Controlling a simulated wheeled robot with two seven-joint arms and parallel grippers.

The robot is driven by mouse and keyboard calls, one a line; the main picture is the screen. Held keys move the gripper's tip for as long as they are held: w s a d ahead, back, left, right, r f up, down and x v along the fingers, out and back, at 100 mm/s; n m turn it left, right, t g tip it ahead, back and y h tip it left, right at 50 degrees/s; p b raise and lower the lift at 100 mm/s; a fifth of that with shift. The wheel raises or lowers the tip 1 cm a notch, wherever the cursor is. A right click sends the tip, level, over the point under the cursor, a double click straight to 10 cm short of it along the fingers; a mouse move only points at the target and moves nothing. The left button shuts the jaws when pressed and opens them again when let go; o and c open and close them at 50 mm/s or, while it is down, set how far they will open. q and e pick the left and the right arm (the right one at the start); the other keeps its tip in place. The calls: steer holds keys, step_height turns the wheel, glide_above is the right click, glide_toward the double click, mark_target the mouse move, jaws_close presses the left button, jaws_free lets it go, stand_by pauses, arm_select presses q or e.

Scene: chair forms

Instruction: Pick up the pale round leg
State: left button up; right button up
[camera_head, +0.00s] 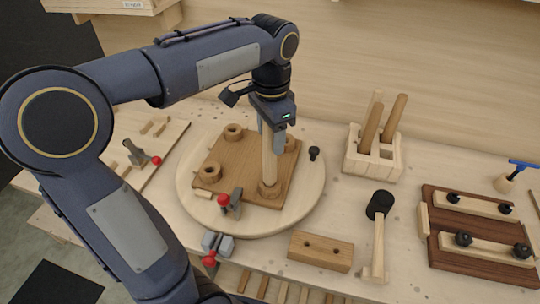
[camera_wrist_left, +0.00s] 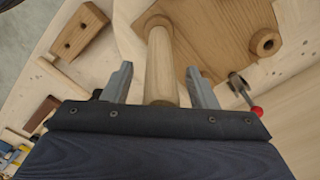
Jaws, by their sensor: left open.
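A pale round leg (camera_head: 269,160) stands upright in a raised round socket at the front corner of the square brown wooden seat (camera_head: 222,158). My left gripper (camera_head: 272,138) is above the seat, pointing down around the leg's upper part. In the left wrist view, the leg (camera_wrist_left: 161,68) lies between the two open fingers of my left gripper (camera_wrist_left: 160,76), with a visible gap on each side. The leg's top end is hidden by the gripper. My right gripper is not in view.
The seat rests on a round pale board (camera_head: 309,192) with a red-tipped clamp (camera_head: 230,203). A wooden rack (camera_head: 372,160) holding several legs stands right of it. A mallet (camera_head: 379,225), a two-hole block (camera_head: 320,251) and a dark clamping jig (camera_head: 482,272) lie on the bench.

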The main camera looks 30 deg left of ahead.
arm_select(q)
steer(key=shift+c, duration=0.2)
jaws_close()
steer(key=shift+r, duration=0.1)
